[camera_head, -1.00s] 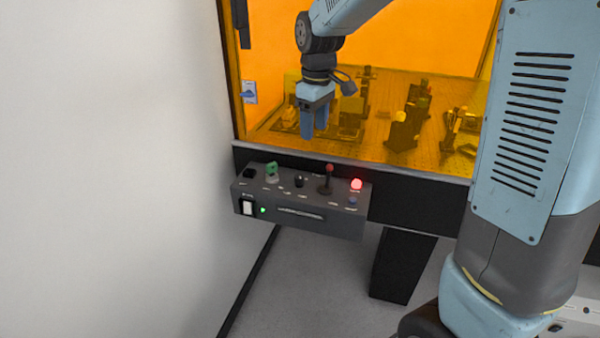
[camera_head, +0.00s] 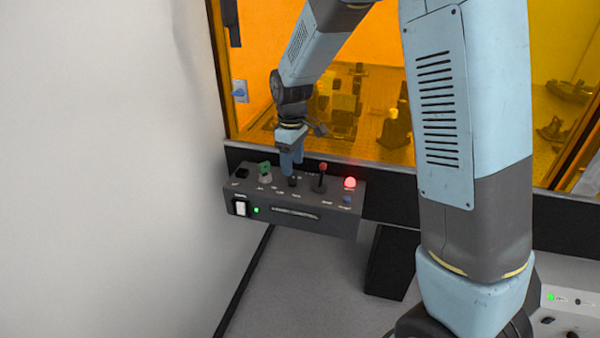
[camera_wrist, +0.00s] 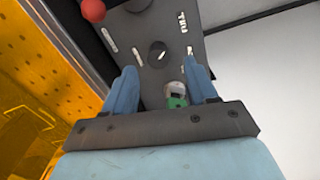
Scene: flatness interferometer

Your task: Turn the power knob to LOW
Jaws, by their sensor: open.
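The black round knob (camera_head: 293,181), which I take to be the power knob, sits on top of the grey control box (camera_head: 290,226). In the wrist view the knob (camera_wrist: 157,53) shows a light pointer line, with white label marks around it too small to read. My gripper (camera_head: 291,170) points down just above the knob and partly covers it in the head view. In the wrist view my gripper (camera_wrist: 160,76) is open and empty, its blue fingers apart, with the knob a little beyond the fingertips. Contact cannot be told.
A green key switch (camera_head: 265,170) stands left of the knob, and a red-tipped lever (camera_head: 322,178) right of it. A lit red lamp (camera_head: 350,183) and a white rocker switch (camera_head: 240,208) are on the box. Orange window panels (camera_head: 375,75) rise behind; a white wall (camera_head: 100,170) is at left.

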